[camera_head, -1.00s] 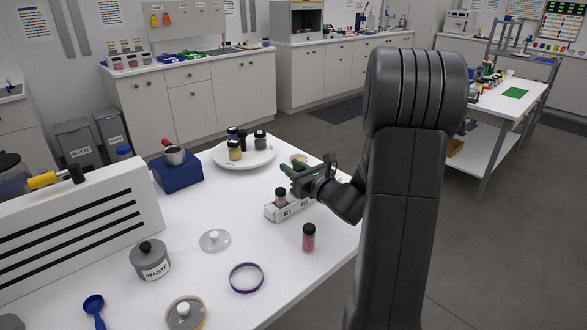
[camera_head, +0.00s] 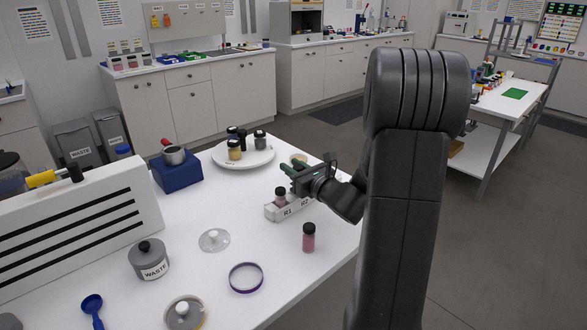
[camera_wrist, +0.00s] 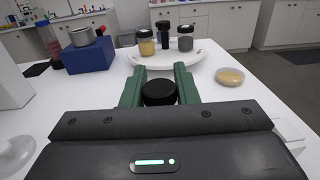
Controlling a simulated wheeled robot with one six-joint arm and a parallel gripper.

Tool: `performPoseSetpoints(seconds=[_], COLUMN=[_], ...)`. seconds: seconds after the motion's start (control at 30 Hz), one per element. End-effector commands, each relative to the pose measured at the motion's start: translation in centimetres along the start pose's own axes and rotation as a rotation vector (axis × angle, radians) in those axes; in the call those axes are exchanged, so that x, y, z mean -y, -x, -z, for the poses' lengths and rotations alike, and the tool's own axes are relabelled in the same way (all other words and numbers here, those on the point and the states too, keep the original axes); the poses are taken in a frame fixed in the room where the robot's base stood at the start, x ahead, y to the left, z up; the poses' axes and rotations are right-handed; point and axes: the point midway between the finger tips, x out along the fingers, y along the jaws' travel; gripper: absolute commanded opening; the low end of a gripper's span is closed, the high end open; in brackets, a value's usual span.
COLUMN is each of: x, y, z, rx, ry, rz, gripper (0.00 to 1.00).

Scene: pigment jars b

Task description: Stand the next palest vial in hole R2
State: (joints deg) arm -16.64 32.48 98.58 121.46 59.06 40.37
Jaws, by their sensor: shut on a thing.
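The white rack (camera_head: 272,211) stands on the table, with labels R1 and R2 on its front. A vial with a dark cap (camera_head: 280,194) stands upright in hole R1. My gripper (camera_head: 288,177) is just above the rack, around hole R2. In the wrist view, its green fingers (camera_wrist: 159,88) are shut on a black-capped vial (camera_wrist: 159,94). Only the cap shows; its body and colour are hidden, and I cannot tell whether its base is in the hole. Another vial, pinkish-red with a dark cap (camera_head: 308,239), stands upright on the table in front of the rack.
A round white plate (camera_head: 262,158) with several dark-capped jars stands behind the rack. A blue block (camera_head: 178,175) holds a small metal pot. A grey waste pot (camera_head: 149,261), a clear lid (camera_head: 214,240) and a purple ring (camera_head: 246,278) lie nearer. A shallow dish (camera_wrist: 230,77) is beyond my gripper.

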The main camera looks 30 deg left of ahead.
Motion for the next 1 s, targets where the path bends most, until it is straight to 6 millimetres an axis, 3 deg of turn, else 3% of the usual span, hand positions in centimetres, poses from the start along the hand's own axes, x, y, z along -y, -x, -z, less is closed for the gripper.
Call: performPoseSetpoints(seconds=[1.0], x=[0.0], y=[0.0], z=[2.1], rx=[0.0], ry=[0.0], rz=[0.0], gripper=[0.05])
